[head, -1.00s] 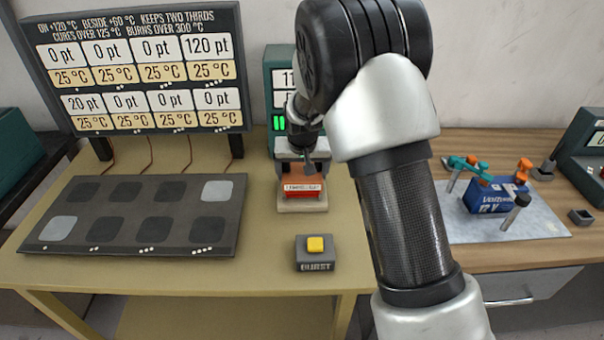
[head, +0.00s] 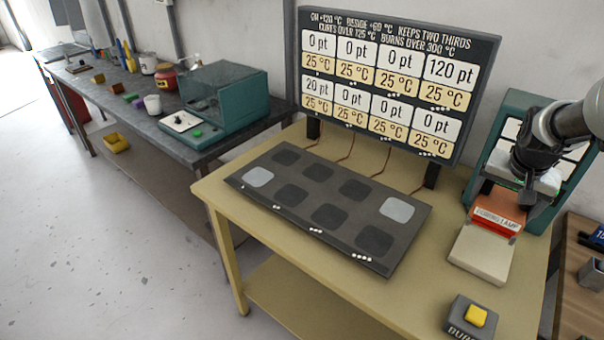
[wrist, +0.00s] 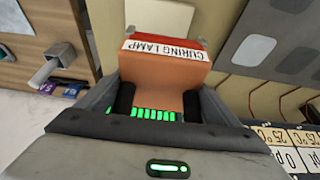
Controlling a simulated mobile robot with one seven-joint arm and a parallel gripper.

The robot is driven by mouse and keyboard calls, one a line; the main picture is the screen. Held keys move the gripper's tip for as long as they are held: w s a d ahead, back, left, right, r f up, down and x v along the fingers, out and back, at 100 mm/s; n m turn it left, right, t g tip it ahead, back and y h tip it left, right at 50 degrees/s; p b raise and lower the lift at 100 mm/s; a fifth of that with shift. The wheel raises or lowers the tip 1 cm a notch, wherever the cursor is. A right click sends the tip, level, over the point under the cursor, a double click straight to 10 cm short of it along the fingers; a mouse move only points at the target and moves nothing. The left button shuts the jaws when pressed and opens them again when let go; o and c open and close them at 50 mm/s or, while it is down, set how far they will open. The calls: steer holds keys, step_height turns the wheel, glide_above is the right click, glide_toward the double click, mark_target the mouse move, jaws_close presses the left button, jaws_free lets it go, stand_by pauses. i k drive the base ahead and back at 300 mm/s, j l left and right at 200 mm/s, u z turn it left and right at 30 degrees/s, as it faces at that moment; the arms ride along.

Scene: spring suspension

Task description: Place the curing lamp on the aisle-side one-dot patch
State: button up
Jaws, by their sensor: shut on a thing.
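The curing lamp (head: 498,208), an orange-red block with a white label, is at the pale stand by the teal unit. In the wrist view the lamp (wrist: 165,68) sits between the two dark fingers of my gripper (wrist: 158,102), which is shut on it. In the head view my gripper (head: 530,182) is partly hidden behind the arm's end. The dark plate (head: 345,229) carries two rows of patches. The one-dot patch in the row nearer the aisle (head: 258,177) is pale grey and bare, at the plate's left end.
A display board (head: 398,80) stands behind the plate, reading 20 pt at lower left and 120 pt at upper right. A button box (head: 471,320) is near the front edge. The pale stand (head: 482,252) lies below the lamp. Open floor (head: 130,250) is at left.

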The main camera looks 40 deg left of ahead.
mark_target(258, 176)
steer(key=k+j, duration=0.1)
steer(key=j, duration=0.85)
steer(key=k+j, duration=0.1)
steer(key=j, duration=0.9)
steer(key=k+j, duration=0.15)
steer(key=j, duration=0.8)
steer(key=u, duration=0.05)
